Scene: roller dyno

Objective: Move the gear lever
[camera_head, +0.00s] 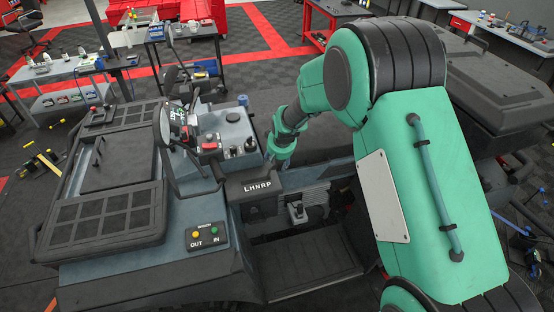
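The gear selector panel (258,188), marked L H N R P in white letters, sits on the front of the vehicle's dash in the head view, left of the middle. I cannot make out the gear lever clearly; the end of my arm covers the area just above and behind the panel. My green and dark arm reaches down from the upper right. My gripper (270,164) is small and dark at the arm's end, close to the panel's upper right edge. I cannot tell whether its fingers touch anything or are open.
A dash console (225,132) with a red switch and dark knobs stands left of my wrist. A winch box (207,236) with OUT and IN buttons is at the lower left. A pedal (297,211) is below the dash. Tool carts and benches stand behind.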

